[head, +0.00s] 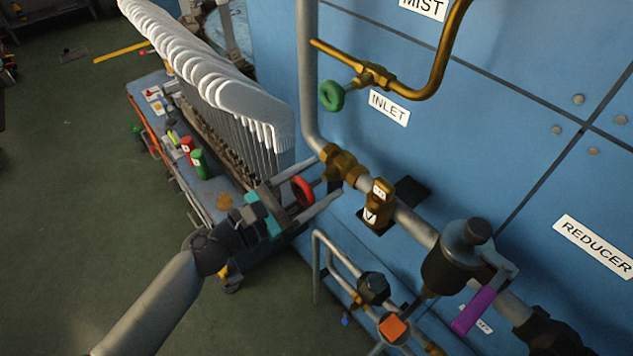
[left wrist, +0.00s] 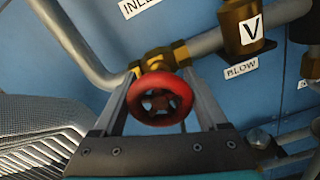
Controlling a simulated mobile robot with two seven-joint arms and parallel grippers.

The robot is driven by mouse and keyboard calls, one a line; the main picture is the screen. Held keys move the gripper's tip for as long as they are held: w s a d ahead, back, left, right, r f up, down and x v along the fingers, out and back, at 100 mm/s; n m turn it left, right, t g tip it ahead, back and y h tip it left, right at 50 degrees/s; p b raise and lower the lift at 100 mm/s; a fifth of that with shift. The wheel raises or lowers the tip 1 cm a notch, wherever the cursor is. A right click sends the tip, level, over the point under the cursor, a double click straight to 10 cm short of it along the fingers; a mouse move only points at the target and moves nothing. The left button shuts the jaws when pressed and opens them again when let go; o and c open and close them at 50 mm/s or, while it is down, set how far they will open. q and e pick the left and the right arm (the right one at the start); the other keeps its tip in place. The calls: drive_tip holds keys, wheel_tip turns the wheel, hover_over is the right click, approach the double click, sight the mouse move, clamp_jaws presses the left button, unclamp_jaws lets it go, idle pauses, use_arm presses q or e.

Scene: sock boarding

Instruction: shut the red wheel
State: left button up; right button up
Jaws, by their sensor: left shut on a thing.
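The red wheel (head: 302,191) sits on a brass valve (head: 341,165) in the grey pipe on the blue wall. In the left wrist view the red wheel (left wrist: 160,98) faces the camera, with its brass valve body (left wrist: 162,62) behind it. My left gripper (head: 318,192) reaches in from the left, with one finger on either side of the wheel. It also shows in the left wrist view (left wrist: 162,100), shut on the wheel's rim. My right gripper is in neither view.
A green wheel (head: 332,96) on a brass pipe is above. A brass fitting marked V (head: 377,205), a dark reducer (head: 455,258) with a purple lever (head: 474,311), and an orange-topped valve (head: 392,327) are to the right. A rack of white sock forms (head: 245,100) stands close on the left.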

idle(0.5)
use_arm(q)
drive_tip(key=o, duration=1.3)
drive_tip(key=b+v, duration=0.2)
drive_tip(key=v, duration=1.3)
drive_tip(key=shift+s+a, duration=0.1)
drive_tip(key=shift+c, duration=0.3)
